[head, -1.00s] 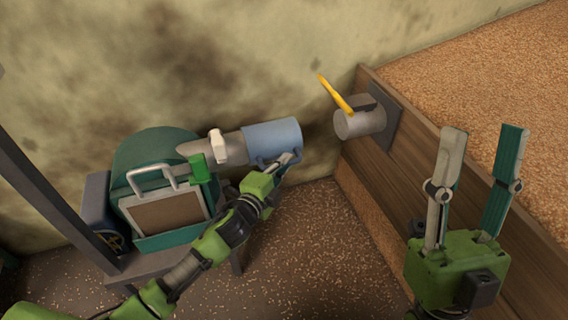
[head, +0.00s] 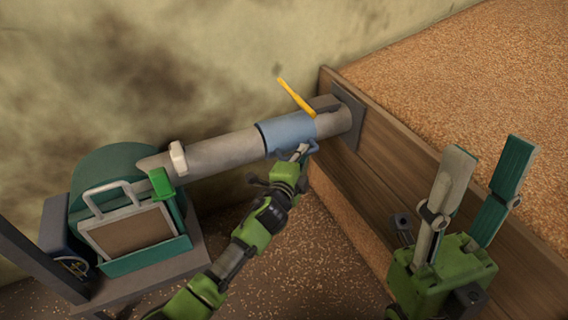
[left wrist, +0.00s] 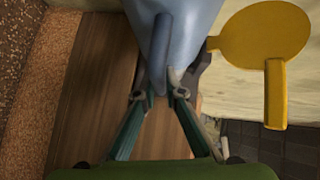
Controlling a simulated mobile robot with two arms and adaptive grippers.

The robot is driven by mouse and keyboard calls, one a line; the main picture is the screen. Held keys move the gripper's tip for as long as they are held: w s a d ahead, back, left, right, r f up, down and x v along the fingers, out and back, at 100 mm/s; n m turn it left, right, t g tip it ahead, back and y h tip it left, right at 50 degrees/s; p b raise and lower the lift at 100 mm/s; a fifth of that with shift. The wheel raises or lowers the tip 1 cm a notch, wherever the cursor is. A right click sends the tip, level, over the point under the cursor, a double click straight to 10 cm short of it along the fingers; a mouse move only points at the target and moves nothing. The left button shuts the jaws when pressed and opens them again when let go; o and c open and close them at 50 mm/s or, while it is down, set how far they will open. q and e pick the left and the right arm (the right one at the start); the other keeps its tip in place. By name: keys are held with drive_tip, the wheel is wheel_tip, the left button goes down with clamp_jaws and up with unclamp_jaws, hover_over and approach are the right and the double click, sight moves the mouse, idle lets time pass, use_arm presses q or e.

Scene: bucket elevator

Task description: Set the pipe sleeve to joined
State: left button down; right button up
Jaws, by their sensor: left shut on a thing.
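The blue pipe sleeve (head: 283,134) sits around the grey pipe (head: 222,153) in the head view. Its right end touches or overlaps the pipe stub (head: 333,117) on the wooden bin wall, so no gap shows between them. My left gripper (head: 302,152) is shut on the sleeve's handle, at its lower right side. In the left wrist view the sleeve (left wrist: 198,22) fills the top middle, with its handle (left wrist: 160,55) between the fingers. My right gripper (head: 480,172) is open and empty in front of the bin wall.
A yellow lever (head: 296,97) stands up by the stub, and its yellow plate (left wrist: 262,35) shows in the left wrist view. A green machine (head: 118,165) with a framed panel stands at the left. The wooden bin (head: 395,160) of grain bounds the right side.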

sight(312, 152)
use_arm(q)
drive_tip(key=d, duration=0.1)
drive_tip(key=w+d, duration=0.1)
drive_tip(key=shift+w+d+b, duration=0.2)
drive_tip(key=shift+d+b, duration=0.1)
drive_tip(key=shift+b, duration=0.05)
drive_tip(key=shift+r, duration=0.1)
drive_tip(key=shift+d, duration=0.1)
drive_tip(key=c, duration=2.3)
unclamp_jaws()
drive_tip(key=shift+o, duration=1.1)
drive_tip(key=shift+w+d, duration=0.15)
drive_tip(key=v, duration=1.2)
